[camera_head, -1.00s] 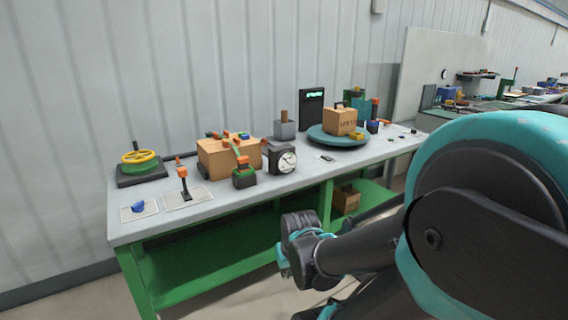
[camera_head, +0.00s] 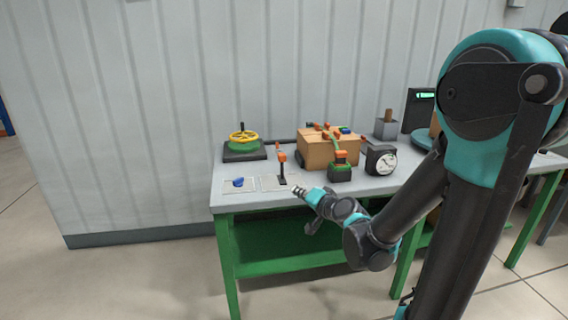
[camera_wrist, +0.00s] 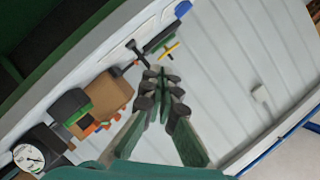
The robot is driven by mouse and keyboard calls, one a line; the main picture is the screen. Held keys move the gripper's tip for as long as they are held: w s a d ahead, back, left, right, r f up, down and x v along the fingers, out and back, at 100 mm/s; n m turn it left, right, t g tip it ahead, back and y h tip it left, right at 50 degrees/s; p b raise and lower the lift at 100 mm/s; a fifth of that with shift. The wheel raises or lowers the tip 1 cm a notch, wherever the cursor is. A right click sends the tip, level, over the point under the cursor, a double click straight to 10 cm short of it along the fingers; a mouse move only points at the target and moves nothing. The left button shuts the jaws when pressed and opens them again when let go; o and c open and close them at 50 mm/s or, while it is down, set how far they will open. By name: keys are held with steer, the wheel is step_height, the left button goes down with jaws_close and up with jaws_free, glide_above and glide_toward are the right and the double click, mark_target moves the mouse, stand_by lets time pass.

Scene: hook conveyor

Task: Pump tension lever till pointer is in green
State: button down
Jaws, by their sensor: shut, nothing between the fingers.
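An upright black lever with an orange top (camera_head: 282,166) stands on a pale plate at the bench's left front. In the wrist view a dark lever-like shape (camera_wrist: 136,49) lies beyond the fingers. A black dial gauge with a white face (camera_head: 381,161) stands farther right; its face also shows in the wrist view (camera_wrist: 30,157). The needle and any green zone are too small to read. A green-and-black block with an orange top (camera_head: 340,167) sits beside the gauge. My gripper (camera_head: 298,191) is shut and empty near the bench's front edge, close to the orange-topped lever, apparently not touching it.
A cardboard box (camera_head: 314,151) stands behind the block. A yellow handwheel (camera_head: 243,137) is at the back left, and a blue knob (camera_head: 238,182) lies left of the lever. The green-legged bench (camera_head: 225,203) has a bare front strip.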

mark_target(282, 158)
steer(key=w+a+m+t+h, duration=0.2)
steer(key=w+m+t, duration=0.3)
steer(key=m, duration=0.6)
steer(key=shift+w+a+r+h, duration=0.3)
steer(key=shift+w+h, duration=0.4)
steer(key=shift+w, duration=0.6)
steer(key=shift+w+a, duration=0.1)
steer(key=x, duration=1.3)
steer(key=shift+w+a, duration=0.1)
steer(key=shift+w, duration=0.3)
steer(key=shift+w, duration=0.1)
